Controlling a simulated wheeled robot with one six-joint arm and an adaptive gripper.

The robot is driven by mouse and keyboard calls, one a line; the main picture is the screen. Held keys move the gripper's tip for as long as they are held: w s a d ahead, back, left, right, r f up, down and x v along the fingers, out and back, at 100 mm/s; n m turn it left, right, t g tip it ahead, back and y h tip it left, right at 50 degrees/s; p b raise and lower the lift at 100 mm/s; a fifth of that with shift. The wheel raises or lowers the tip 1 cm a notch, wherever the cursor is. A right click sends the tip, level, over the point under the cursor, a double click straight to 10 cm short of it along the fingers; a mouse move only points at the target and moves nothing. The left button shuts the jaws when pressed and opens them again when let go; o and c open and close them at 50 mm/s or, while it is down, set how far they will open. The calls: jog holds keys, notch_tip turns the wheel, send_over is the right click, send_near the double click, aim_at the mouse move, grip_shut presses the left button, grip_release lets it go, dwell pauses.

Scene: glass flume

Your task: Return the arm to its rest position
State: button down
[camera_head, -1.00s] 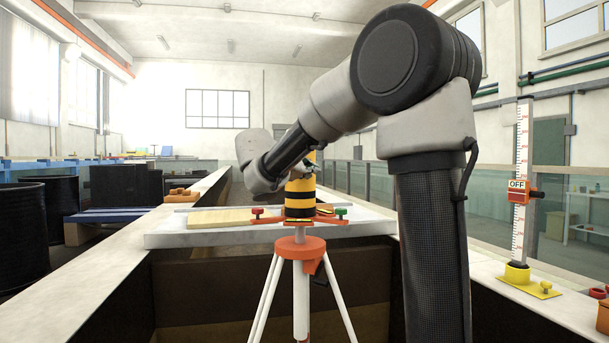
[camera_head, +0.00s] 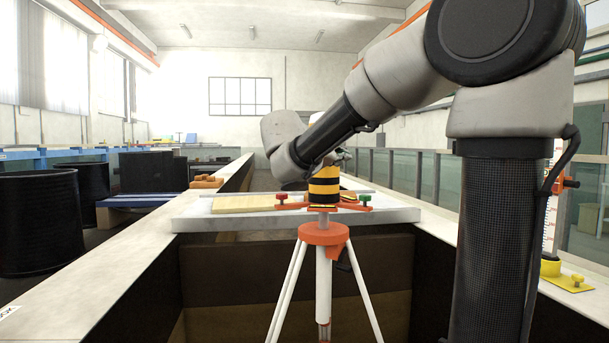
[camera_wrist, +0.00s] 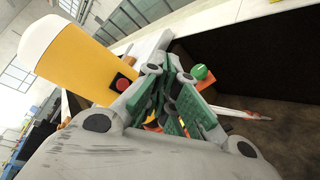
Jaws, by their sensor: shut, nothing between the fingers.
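My arm rises at the right of the head view and reaches left. Its wrist is above the white slab, close to the yellow-and-black banded cylinder (camera_head: 324,188). My gripper (camera_wrist: 170,85) shows in the wrist view with its green-padded fingers shut and empty. In the head view the fingers are mostly hidden behind the wrist. The cylinder stands upright on an orange base on a tripod (camera_head: 323,235) with white legs. In the wrist view the yellow cylinder (camera_wrist: 75,65) with its white top is left of the fingers. I cannot tell whether they touch it.
A white slab (camera_head: 200,226) spans the flume and bears a pale wooden board (camera_head: 240,203). Red (camera_head: 281,198) and green (camera_head: 365,199) knobs flank the cylinder. Dark round tanks (camera_head: 40,222) stand at left. A yellow foot plate (camera_head: 568,280) sits on the right ledge.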

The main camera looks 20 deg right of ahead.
jog(key=s+f+m+g+y, duration=0.3)
jog(key=s+f, duration=0.2)
jog(key=f, duration=0.5)
jog(key=s+a+f+m+y, duration=0.3)
jog(key=s+f+m+y, duration=0.1)
jog(key=s, duration=0.7)
jog(key=s+a+f+m+y, duration=0.3)
jog(key=s+f+m+y, duration=0.2)
jog(key=s+f, duration=0.3)
jog(key=shift+s+a+y, duration=0.35)
jog(key=shift+s+y, duration=0.35)
jog(key=shift+s, duration=1.15)
